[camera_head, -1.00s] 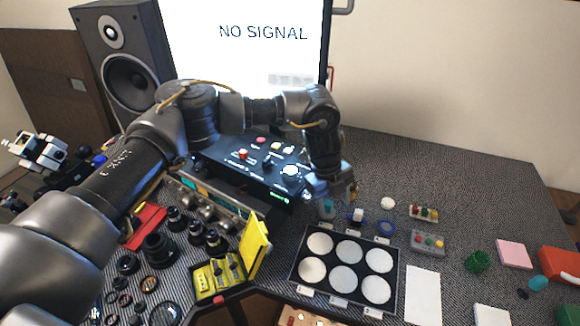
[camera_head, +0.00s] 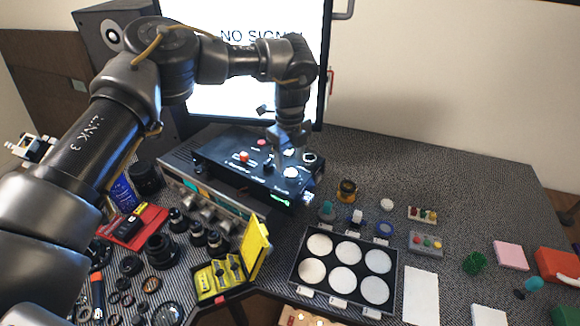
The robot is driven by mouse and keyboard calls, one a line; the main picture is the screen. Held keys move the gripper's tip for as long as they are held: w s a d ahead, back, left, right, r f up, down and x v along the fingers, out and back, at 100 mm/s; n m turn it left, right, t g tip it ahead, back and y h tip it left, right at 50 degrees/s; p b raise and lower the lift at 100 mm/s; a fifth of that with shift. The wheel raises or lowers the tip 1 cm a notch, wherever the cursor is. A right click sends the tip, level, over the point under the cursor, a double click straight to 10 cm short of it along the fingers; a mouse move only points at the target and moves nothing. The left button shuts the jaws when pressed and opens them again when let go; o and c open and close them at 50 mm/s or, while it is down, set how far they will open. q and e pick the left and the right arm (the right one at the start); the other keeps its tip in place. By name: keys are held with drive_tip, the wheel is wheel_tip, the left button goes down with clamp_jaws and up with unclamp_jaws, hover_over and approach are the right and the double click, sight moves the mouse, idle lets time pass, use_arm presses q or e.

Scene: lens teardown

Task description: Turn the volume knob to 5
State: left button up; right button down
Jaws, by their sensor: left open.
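My right gripper is not in view.
A monitor (camera_head: 215,90) reading "NO SIGNAL" stands behind the box. A tray of white discs (camera_head: 296,268) and a small amber-and-black item (camera_head: 346,190) are to the right.

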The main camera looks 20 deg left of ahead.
sight(290, 172)
use_arm(q)
drive_tip(key=shift+f+p, duration=0.5)
drive_tip(key=shift+f, duration=1.85)
drive_tip(key=c, duration=1)
